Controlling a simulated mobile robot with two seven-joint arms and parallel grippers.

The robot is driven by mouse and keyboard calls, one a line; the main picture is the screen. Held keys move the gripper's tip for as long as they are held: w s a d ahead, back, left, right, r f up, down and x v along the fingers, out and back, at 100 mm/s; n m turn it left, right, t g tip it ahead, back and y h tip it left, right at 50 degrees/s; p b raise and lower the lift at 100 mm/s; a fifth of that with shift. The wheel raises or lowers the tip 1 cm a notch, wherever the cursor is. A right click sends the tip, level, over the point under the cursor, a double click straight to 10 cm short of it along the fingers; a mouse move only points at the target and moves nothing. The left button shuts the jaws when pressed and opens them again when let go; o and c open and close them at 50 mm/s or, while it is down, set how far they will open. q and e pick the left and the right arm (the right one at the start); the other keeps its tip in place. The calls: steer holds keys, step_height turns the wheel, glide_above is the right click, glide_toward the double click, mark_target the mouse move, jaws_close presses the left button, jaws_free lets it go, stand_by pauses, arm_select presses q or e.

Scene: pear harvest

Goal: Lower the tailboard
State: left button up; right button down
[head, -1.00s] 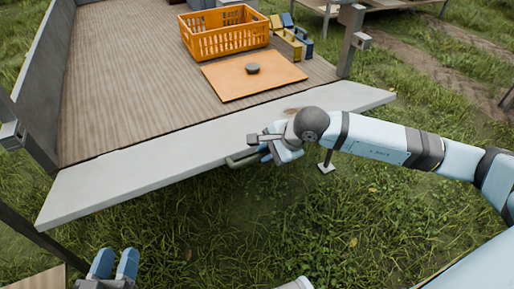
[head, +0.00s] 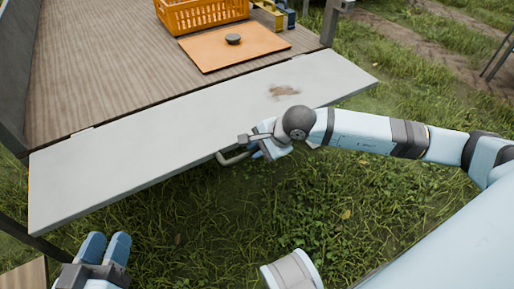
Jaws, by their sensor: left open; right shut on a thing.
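The tailboard (head: 180,133) is a long light-grey panel along the near edge of the trailer's wooden deck (head: 120,70). It is swung outward and lies close to flat, with its broad face showing and a brown smudge near its right end. My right gripper (head: 248,150) is shut on the handle (head: 233,158) at the tailboard's outer edge, right of the middle; my fingers partly hide the handle. My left gripper (head: 104,250) is open and empty at the bottom left, over the grass and apart from the tailboard.
An orange crate (head: 203,15) and an orange board (head: 250,52) with a dark round object (head: 233,39) are on the deck. A wooden surface (head: 25,275) shows at the bottom left. Grass lies below the tailboard.

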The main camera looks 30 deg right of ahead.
arm_select(q)
steer(key=shift+f, duration=0.1)
arm_select(e)
steer(key=shift+s+f, duration=0.5)
steer(key=shift+f, duration=0.2)
steer(key=c, duration=1.1)
jaws_free()
steer(key=shift+o, duration=0.2)
steer(key=shift+w, duration=0.1)
steer(key=shift+w+r, duration=0.15)
steer(key=shift+r, duration=0.05)
steer(key=shift+r, duration=0.1)
arm_select(q)
steer(key=shift+a+r+n+t+p, duration=0.15)
steer(key=shift+r+t+p, duration=0.45)
steer(key=shift+r+p, duration=0.65)
steer(key=shift+a+r+n+t+p, duration=0.15)
steer(key=shift+r+t+p, duration=0.55)
steer(key=shift+r, duration=1)
arm_select(e)
steer(key=v, duration=1.3)
steer(key=shift+r, duration=0.3)
arm_select(q)
steer(key=shift+d, duration=0.1)
arm_select(e)
steer(key=shift+d, duration=0.1)
